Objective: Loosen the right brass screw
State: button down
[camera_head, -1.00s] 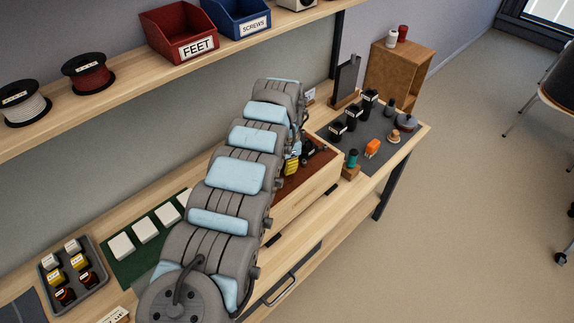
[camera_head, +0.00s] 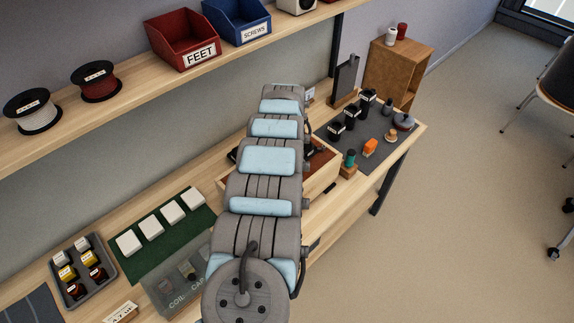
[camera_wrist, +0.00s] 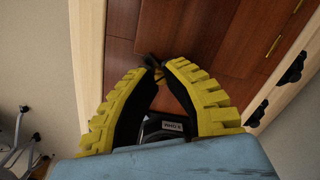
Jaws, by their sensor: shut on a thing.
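In the wrist view my gripper (camera_wrist: 157,68) has its two yellow-ribbed, black-padded fingers drawn together at the tips. They are closed on a small, partly hidden thing, with a brass-coloured bit and dark bits showing at the tips. I cannot tell for sure whether it is the right brass screw. Behind the tips is a reddish-brown wooden panel (camera_wrist: 200,30) with dark seams. A thin brass-coloured piece (camera_wrist: 275,45) shows on it at the right. In the head view the wooden cabinet (camera_head: 322,181) shows beside my arm, which hides my gripper.
Black fittings (camera_wrist: 291,68) sit at the right in the wrist view, and a labelled black thing (camera_wrist: 165,127) shows between the fingers. In the head view a dark mat (camera_head: 385,133) with black canisters, a green mat (camera_head: 150,255) with white blocks and a grey tray (camera_head: 102,288) lie on the bench.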

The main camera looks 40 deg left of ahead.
jog(key=n+b, duration=0.1)
jog(key=n, duration=0.4)
jog(key=shift+f+n, duration=0.1)
jog(key=shift+n, duration=0.2)
jog(key=n+b, duration=0.2)
jog(key=n, duration=0.1)
jog(key=shift+f+n, duration=0.1)
jog(key=shift+n, duration=0.2)
jog(key=n+b, duration=0.2)
jog(key=n, duration=0.1)
jog(key=shift+n, duration=0.3)
jog(key=n+b, duration=0.2)
jog(key=n, duration=0.4)
jog(key=shift+b, duration=0.35)
jog(key=n+b, duration=0.1)
jog(key=n, duration=0.5)
jog(key=shift+n, duration=0.4)
jog(key=c, duration=1)
grip_release()
jog(key=shift+c, duration=0.2)
